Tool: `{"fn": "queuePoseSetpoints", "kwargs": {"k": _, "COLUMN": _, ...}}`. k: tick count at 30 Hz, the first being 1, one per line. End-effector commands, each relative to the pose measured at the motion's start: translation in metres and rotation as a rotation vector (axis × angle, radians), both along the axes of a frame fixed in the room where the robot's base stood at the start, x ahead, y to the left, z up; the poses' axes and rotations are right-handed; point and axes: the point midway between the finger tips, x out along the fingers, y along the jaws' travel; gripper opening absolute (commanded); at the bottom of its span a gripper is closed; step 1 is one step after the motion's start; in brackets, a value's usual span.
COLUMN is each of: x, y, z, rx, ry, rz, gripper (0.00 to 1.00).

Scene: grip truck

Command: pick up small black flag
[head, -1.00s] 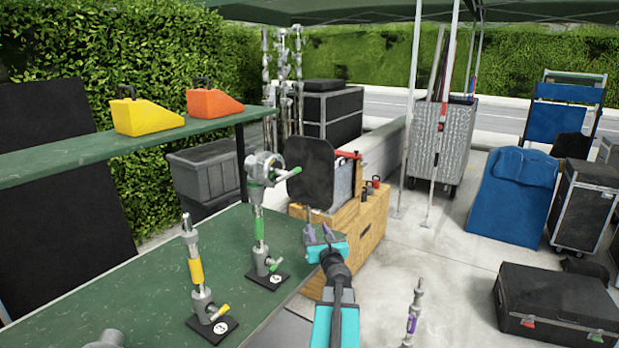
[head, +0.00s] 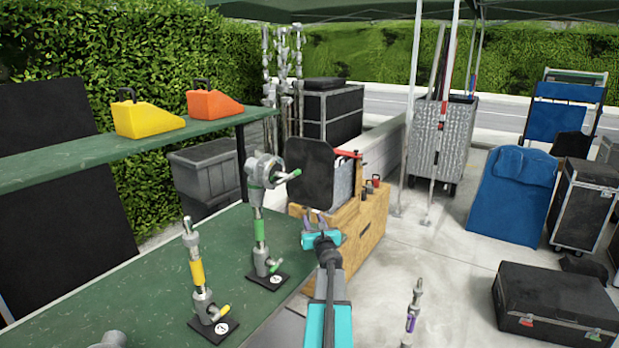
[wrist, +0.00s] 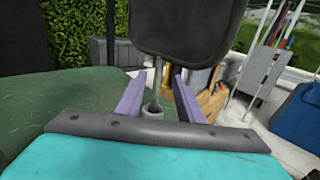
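The small black flag (head: 310,172) is a dark panel with rounded corners, standing upright beyond the green table's far right corner. In the wrist view the flag (wrist: 185,25) fills the top middle. Its thin grey stem (wrist: 158,75) runs down to a grey round socket or fitting (wrist: 153,110). My gripper (head: 318,219) is just below the flag in the head view. In the wrist view my gripper (wrist: 158,95) is open, its purple fingers apart, with the stem showing in the gap between them. I cannot tell whether the stem is as near as the fingertips.
The green table (head: 130,285) carries a yellow-banded stand (head: 197,272) and a green-banded stand (head: 260,230), the latter close left of my gripper. A wooden crate (head: 365,235) stands beyond my gripper. Open concrete floor (head: 425,250) lies to the right.

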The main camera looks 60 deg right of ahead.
Motion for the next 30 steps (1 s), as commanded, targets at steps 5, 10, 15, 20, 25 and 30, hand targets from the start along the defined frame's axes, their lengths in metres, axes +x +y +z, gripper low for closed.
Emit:
{"fn": "queuePoseSetpoints", "kwargs": {"k": 5, "x": 0.005, "y": -0.005, "z": 0.0, "rx": 0.0, "ry": 0.0, "rz": 0.0, "gripper": 0.34}}
{"fn": "queuePoseSetpoints", "kwargs": {"k": 10, "x": 0.004, "y": -0.005, "z": 0.0, "rx": 0.0, "ry": 0.0, "rz": -0.001, "gripper": 0.34}}
{"fn": "queuePoseSetpoints", "kwargs": {"k": 15, "x": 0.004, "y": -0.005, "z": 0.0, "rx": 0.0, "ry": 0.0, "rz": -0.001, "gripper": 0.34}}
{"fn": "queuePoseSetpoints", "kwargs": {"k": 20, "x": 0.007, "y": -0.009, "z": 0.0, "rx": 0.0, "ry": 0.0, "rz": -0.001, "gripper": 0.34}}
{"fn": "queuePoseSetpoints", "kwargs": {"k": 25, "x": 0.016, "y": -0.017, "z": 0.0, "rx": 0.0, "ry": 0.0, "rz": -0.001, "gripper": 0.34}}
{"fn": "queuePoseSetpoints", "kwargs": {"k": 30, "x": 0.026, "y": -0.026, "z": -0.002, "rx": 0.001, "ry": -0.001, "rz": -0.002, "gripper": 0.34}}
